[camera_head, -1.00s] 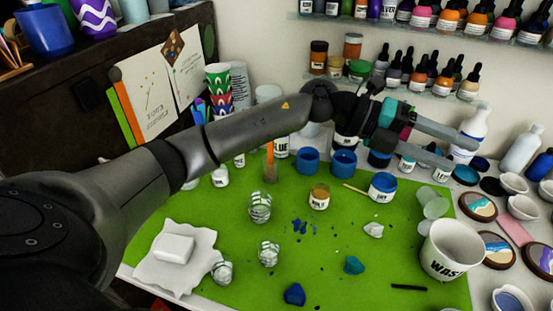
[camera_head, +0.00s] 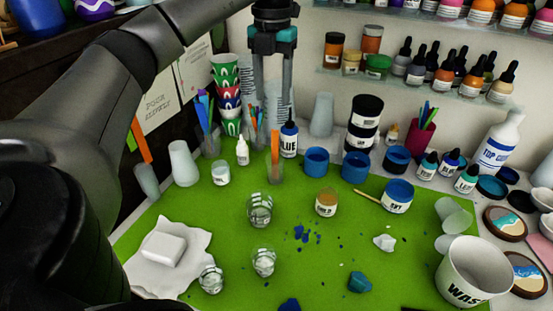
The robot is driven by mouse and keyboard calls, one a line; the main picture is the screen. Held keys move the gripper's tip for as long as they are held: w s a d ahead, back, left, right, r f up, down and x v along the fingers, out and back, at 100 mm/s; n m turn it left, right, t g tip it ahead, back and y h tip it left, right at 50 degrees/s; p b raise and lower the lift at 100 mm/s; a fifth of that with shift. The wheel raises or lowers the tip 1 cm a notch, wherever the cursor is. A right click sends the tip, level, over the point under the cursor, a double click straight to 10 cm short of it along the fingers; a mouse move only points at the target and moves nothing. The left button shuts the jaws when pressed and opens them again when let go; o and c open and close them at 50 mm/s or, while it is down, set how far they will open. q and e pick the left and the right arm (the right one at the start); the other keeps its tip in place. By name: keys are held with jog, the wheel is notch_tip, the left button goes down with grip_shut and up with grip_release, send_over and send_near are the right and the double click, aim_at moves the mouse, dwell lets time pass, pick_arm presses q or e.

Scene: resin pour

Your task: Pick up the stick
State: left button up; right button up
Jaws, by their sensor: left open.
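My left gripper (camera_head: 273,98) is open and points down at the back of the green mat, its two fingers apart. An orange stick (camera_head: 275,146) stands upright in a small clear cup below the fingertips. A thin wooden stick (camera_head: 367,200) lies at a slant by the white-labelled blue jar (camera_head: 397,197). Thin coloured sticks (camera_head: 255,128) stand in a container just left of the orange stick. I cannot tell which of these is the task's stick. I see nothing held between the fingers. My right gripper is not in view.
Glass jars (camera_head: 260,210), a wooden-topped jar (camera_head: 326,203) and a waste cup (camera_head: 472,272) stand further forward. The mat (camera_head: 335,258) has clear patches.

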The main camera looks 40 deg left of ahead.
aim_at(275, 143)
pick_arm(q)
notch_tip(275, 143, down, 8)
jog(key=shift+f+b, duration=0.15)
jog(key=shift+b, duration=0.5)
jog(key=f, duration=0.3)
jog(key=f+b, duration=0.1)
jog(key=f, duration=0.1)
jog(key=shift+d+f, duration=0.1)
jog(key=shift+d, duration=0.2)
grip_shut()
